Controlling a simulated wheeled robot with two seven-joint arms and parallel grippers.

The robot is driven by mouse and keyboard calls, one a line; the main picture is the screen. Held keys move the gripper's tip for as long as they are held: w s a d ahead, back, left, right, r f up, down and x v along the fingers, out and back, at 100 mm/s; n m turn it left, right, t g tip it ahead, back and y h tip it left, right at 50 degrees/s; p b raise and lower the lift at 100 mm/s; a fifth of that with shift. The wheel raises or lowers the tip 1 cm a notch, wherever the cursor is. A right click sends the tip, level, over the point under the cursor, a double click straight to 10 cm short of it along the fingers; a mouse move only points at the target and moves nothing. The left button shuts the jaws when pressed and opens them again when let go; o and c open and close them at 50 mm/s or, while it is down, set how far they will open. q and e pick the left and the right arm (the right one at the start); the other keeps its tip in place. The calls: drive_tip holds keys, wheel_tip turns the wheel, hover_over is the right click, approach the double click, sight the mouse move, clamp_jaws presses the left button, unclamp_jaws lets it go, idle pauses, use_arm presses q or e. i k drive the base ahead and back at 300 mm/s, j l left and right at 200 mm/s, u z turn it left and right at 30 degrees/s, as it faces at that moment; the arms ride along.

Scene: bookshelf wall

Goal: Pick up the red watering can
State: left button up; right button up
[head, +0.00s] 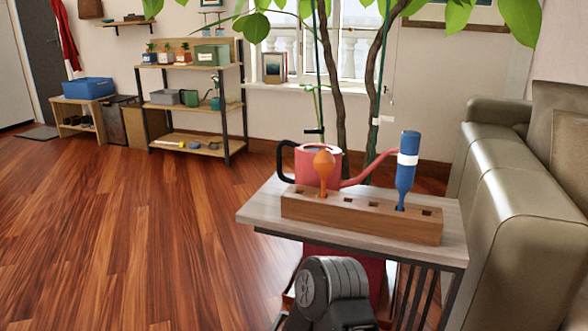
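The red watering can (303,166) stands upright on a small side table (262,213), behind a wooden block with holes (360,219). Its black handle (284,160) is on the left, and its thin red spout reaches right and up, close to a blue tool. An orange tool (323,163) standing in the block hides part of the can's body. The blue tool with a white band (406,178) stands in the block's right part. Neither of my grippers is in view.
A dark ridged form (334,285) is at the bottom edge, before the table; I cannot tell whether it is mine. A leather sofa (510,220) stands right of the table. Plant trunks (328,75) rise behind it. A shelf rack (195,140) is far left. The left floor is clear.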

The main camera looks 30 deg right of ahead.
sight(305, 174)
drive_tip(key=k+l+u, duration=0.1)
drive_tip(key=l, duration=0.3)
drive_tip(key=k+l, duration=0.3)
drive_tip(key=k+l+u, duration=0.15)
drive_tip(key=l, duration=0.3)
drive_tip(key=k, duration=0.05)
